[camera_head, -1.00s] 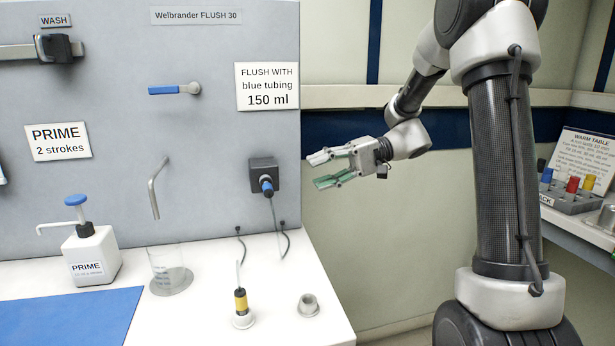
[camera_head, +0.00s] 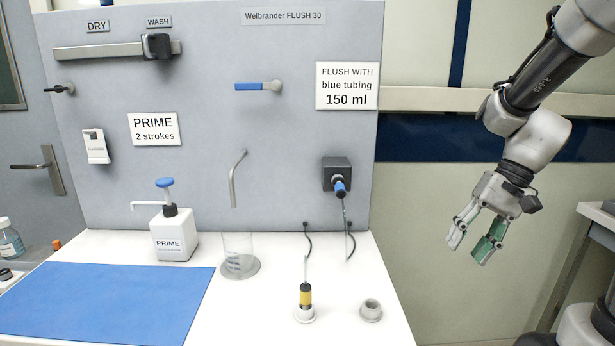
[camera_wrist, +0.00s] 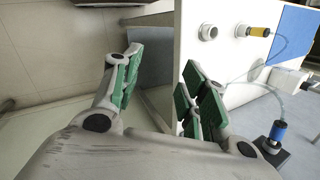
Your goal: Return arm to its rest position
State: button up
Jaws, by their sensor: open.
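My gripper (camera_head: 474,243) hangs at the right in the head view, to the right of the white bench and pointing down and left. Its green-padded fingers are apart with nothing between them. In the wrist view my gripper (camera_wrist: 160,90) also shows open and empty, with the bench edge and floor beyond it. My arm reaches in from the upper right.
The white bench (camera_head: 360,325) carries a PRIME pump bottle (camera_head: 174,236), a beaker (camera_head: 238,250), a yellow-banded connector (camera_head: 305,300), an empty round holder (camera_head: 371,309) and a blue mat (camera_head: 110,300). A blue-tipped port (camera_head: 339,186) sits on the grey panel. Wall space surrounds the gripper.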

jog(key=s+d+r+n+t+h, duration=0.3)
jog(key=s+r, duration=0.4)
jog(key=s, duration=0.3)
jog(key=shift+d+r+t+h, duration=0.25)
jog(key=shift+d+t+h, duration=0.4)
jog(key=shift+t+h, duration=0.5)
